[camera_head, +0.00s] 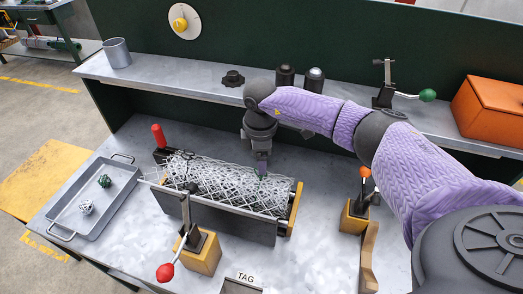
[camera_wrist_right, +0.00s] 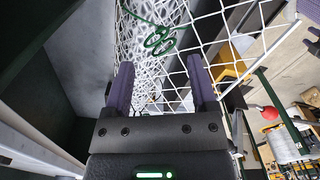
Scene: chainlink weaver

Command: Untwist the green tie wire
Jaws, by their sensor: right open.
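A white chain-link mesh roll (camera_head: 215,183) lies in a long grey holder (camera_head: 235,230) on the bench; it also shows in the right wrist view (camera_wrist_right: 225,28). The green tie wire (camera_wrist_right: 158,40) is a looped strand on the mesh. In the head view only a small bit of green (camera_head: 259,178) shows below my fingers. My right gripper (camera_head: 262,168) points down over the mesh, right of its middle. In the wrist view its two purple fingers (camera_wrist_right: 160,72) are apart with the tie wire just beyond their tips, not between them. My left gripper is not in view.
A red-knobbed lever clamp (camera_head: 187,243) stands in front of the holder, an orange-knobbed one (camera_head: 358,208) to its right. A metal tray (camera_head: 70,221) at left holds a green and a white coil. A shelf (camera_head: 190,83) with a cup and fittings runs behind. An orange box (camera_head: 490,108) sits at right.

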